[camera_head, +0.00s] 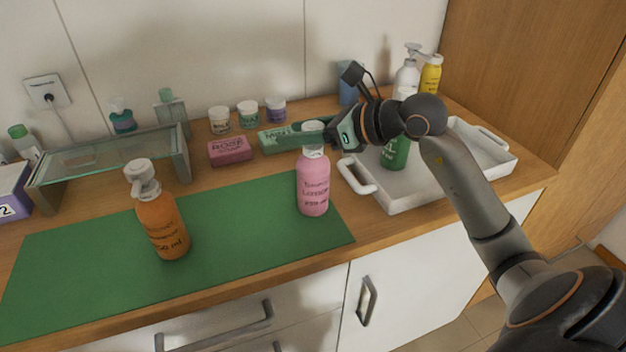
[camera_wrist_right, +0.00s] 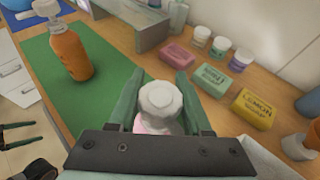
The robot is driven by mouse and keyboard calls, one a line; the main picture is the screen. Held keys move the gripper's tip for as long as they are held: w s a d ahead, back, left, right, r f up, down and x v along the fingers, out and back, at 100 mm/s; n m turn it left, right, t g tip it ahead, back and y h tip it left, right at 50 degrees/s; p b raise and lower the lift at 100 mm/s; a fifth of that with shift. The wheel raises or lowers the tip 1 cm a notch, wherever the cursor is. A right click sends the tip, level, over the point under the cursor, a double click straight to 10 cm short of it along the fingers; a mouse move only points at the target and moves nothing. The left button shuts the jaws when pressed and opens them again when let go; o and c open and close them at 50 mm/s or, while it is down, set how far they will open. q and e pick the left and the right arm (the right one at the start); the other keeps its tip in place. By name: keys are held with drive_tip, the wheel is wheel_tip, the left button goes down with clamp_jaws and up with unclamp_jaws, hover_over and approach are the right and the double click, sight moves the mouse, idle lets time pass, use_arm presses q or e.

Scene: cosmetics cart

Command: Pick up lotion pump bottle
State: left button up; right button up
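The pink lotion pump bottle (camera_head: 313,187) stands upright at the right end of the green mat (camera_head: 90,260), with a white pump top. My right gripper (camera_head: 308,133) reaches in from the right at pump height. In the right wrist view its two green fingers (camera_wrist_right: 160,88) are apart, one on each side of the white pump head (camera_wrist_right: 160,100). Whether they touch it I cannot tell. The bottle's body is mostly hidden there. My left gripper is outside the head view; its fingers (camera_wrist_right: 17,134) show apart at the left edge of the right wrist view.
An orange pump bottle (camera_head: 163,228) stands on the mat to the left. Pink (camera_head: 230,151) and mint (camera_head: 275,140) soap boxes and small jars lie behind. A white tray (camera_head: 392,203) with a green bottle (camera_head: 396,153) is close on the right. A glass shelf (camera_head: 108,160) stands back left.

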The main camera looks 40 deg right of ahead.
clamp_jaws()
